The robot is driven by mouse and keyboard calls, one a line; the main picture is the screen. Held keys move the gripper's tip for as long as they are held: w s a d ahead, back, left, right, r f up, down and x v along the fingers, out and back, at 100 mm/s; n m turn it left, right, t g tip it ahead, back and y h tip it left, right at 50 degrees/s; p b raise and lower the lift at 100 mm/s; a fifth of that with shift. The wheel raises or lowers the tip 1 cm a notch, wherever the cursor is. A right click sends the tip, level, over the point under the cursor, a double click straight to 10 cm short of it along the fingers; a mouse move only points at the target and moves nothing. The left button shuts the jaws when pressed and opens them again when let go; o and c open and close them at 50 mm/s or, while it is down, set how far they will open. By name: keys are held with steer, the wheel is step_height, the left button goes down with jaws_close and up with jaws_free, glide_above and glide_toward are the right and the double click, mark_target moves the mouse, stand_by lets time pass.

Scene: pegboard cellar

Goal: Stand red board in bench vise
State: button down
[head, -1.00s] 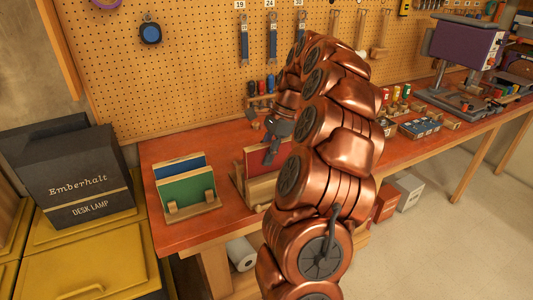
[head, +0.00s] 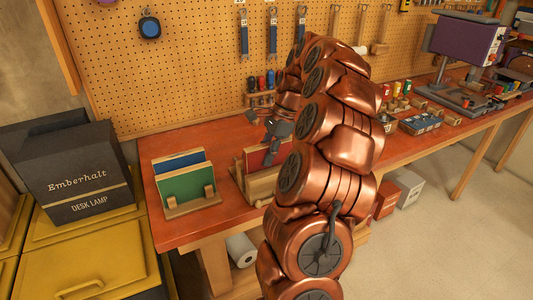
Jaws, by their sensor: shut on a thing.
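The red board (head: 254,158) stands upright at the bench's front, just left of my arm. Its lower part is behind or between the pale wooden jaws of what looks like the bench vise (head: 262,186); I cannot tell how deep it sits. My gripper (head: 271,154), dark grey, points down at the board's upper right part and is shut on it. My copper arm hides the right side of the board and vise.
A wooden rack (head: 195,208) with a green board (head: 186,186) and a blue board (head: 180,160) stands to the left on the red bench top. Small screwdrivers (head: 261,83) stand behind. A black lamp box (head: 75,172) sits left of the bench.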

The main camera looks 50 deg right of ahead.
steer(key=shift+f, duration=0.4)
steer(key=c, duration=0.9)
jaws_free()
steer(key=shift+r+p, duration=1.75)
steer(key=shift+r, duration=3.3)
